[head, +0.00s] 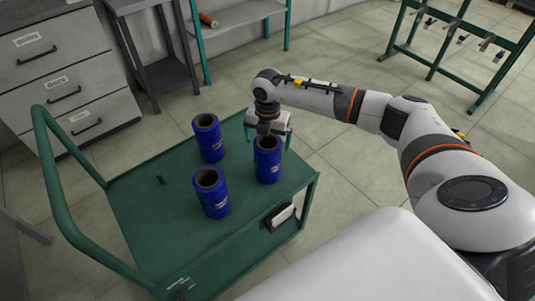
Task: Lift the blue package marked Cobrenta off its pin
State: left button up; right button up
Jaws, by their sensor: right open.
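Three blue cylindrical packages stand upright on a green cart (136,222): one at the back (208,137), one at the front (211,192) and one at the right (268,160). Each has a dark hollow core at its top. They carry small pale print that is too small to read, so I cannot tell which is marked Cobrenta. My right gripper (268,134) is open and points down over the top of the right package. I cannot tell whether its fingers touch it. The pins under the packages are hidden. My left gripper is not in view.
The cart's tubular handle (57,190) rises at the left. A drawer cabinet (60,70), a shelf with an orange roll (208,19) and a green rack (440,72) stand behind.

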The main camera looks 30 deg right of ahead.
aim_at(268, 147)
notch_tip(268, 147, down, 3)
jog(key=shift+f, duration=0.2)
jog(key=shift+s, duration=0.1)
jog(key=shift+c, duration=0.2)
jog(key=shift+r, duration=0.1)
jog(key=c, duration=1.5)
